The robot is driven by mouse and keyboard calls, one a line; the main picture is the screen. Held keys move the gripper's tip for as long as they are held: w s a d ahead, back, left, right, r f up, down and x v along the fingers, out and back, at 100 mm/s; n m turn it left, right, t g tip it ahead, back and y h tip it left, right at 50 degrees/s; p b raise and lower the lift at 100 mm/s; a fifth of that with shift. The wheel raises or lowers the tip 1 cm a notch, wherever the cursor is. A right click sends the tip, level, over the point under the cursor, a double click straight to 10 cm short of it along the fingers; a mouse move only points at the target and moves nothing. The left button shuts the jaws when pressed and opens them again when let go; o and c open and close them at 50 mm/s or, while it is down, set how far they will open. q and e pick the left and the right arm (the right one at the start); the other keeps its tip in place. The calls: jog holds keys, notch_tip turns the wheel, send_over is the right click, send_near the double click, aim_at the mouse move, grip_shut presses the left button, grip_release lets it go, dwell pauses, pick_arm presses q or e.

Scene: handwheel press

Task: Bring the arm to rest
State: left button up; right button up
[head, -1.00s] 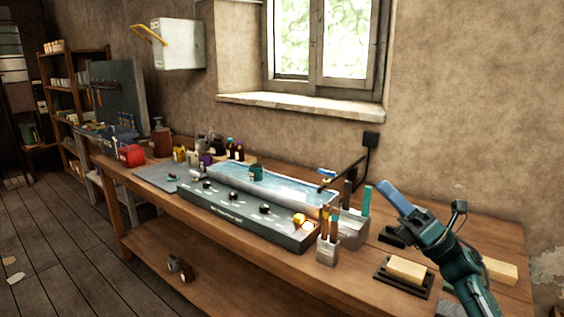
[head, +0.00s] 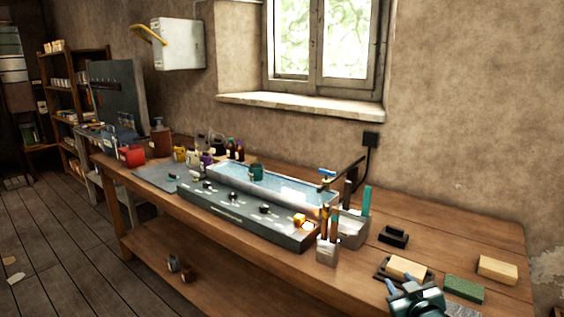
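My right gripper (head: 409,284) is low at the bottom right of the head view, in front of the workbench's (head: 465,231) near edge. My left gripper is not in view.
Close to my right gripper are a tan block on a dark tray (head: 384,277), a green block (head: 463,289) and another tan block (head: 497,269). A tool holder (head: 327,252), a long control panel (head: 235,217) and a water trough (head: 290,189) stand left of it.

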jog(key=s+a+f+g+y, duration=0.1)
jog(key=s+a+f, duration=0.3)
jog(key=s, duration=0.6)
jog(key=s+a+f+g+y, duration=0.1)
jog(key=s+a+f, duration=0.4)
jog(key=s, duration=0.5)
jog(key=s+a+f+g+y, duration=0.1)
jog(key=s+a+f, duration=0.3)
jog(key=s, duration=0.7)
jog(key=shift+a+f+m+g, duration=0.3)
jog(key=shift+a+g, duration=0.3)
jog(key=shift+g, duration=0.3)
jog(key=shift+s, duration=0.1)
